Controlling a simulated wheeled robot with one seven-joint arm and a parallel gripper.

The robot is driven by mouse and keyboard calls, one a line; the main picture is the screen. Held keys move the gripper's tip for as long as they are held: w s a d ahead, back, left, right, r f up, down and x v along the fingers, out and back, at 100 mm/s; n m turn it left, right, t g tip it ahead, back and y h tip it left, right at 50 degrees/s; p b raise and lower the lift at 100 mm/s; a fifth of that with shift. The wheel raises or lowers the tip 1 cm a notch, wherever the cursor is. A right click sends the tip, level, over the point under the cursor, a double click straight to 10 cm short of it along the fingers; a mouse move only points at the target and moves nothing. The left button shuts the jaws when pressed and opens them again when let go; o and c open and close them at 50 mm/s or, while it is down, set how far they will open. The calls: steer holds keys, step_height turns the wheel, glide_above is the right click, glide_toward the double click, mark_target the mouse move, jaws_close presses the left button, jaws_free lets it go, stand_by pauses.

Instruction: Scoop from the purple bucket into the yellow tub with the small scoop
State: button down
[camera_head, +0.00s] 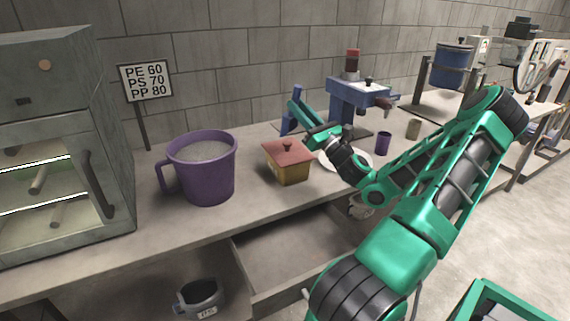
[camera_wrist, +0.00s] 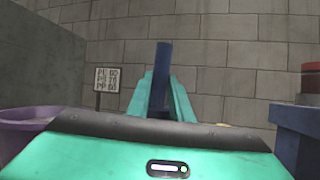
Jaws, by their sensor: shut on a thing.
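The purple bucket (camera_head: 208,182) stands upright on the counter, filled with pale grey material; its rim shows at the left of the wrist view (camera_wrist: 22,120). The yellow tub (camera_head: 290,176) stands right of it, with a red knobbed lid (camera_head: 287,151) on top. My gripper (camera_head: 296,110) is above the counter, behind and above the tub. It is shut on a blue bar-shaped thing (camera_head: 288,122), which stands upright between the fingers in the wrist view (camera_wrist: 162,75). I cannot tell whether this is the small scoop; no bowl shows clearly.
A grey oven-like cabinet (camera_head: 62,80) stands at the left, by a sign (camera_head: 146,81). A blue machine (camera_head: 352,98) is right of my gripper. A white plate (camera_head: 330,163), purple cup (camera_head: 383,144) and beige cup (camera_head: 413,128) are nearby. A dark labelled mug (camera_head: 203,296) sits below the counter by an open drawer.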

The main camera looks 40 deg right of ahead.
steer(key=shift+w+r, duration=0.2)
steer(key=shift+w, duration=0.05)
steer(key=shift+w+a+r+n+g+y+b, duration=0.2)
steer(key=shift+w+r+g+b, duration=0.05)
steer(key=shift+w+g, duration=0.45)
steer(key=shift+w+a+r+n+g+y+b, duration=0.2)
steer(key=shift+w+g, duration=0.35)
steer(key=shift+g, duration=0.15)
steer(key=w+a+f+g+b, duration=0.1)
steer(key=w+f+g, duration=0.2)
steer(key=w+g, duration=0.2)
steer(key=w+a+f+n+g+h+b, duration=0.1)
steer(key=w+g, duration=0.4)
steer(key=w, duration=0.5)
steer(key=w+a+f+n+g+h+b, duration=0.1)
steer(key=w+a+f+g, duration=0.2)
steer(key=w+f+g, duration=0.2)
steer(key=shift+w+g+b, duration=0.3)
steer(key=shift+w+g, duration=0.1)
steer(key=shift+w, duration=0.75)
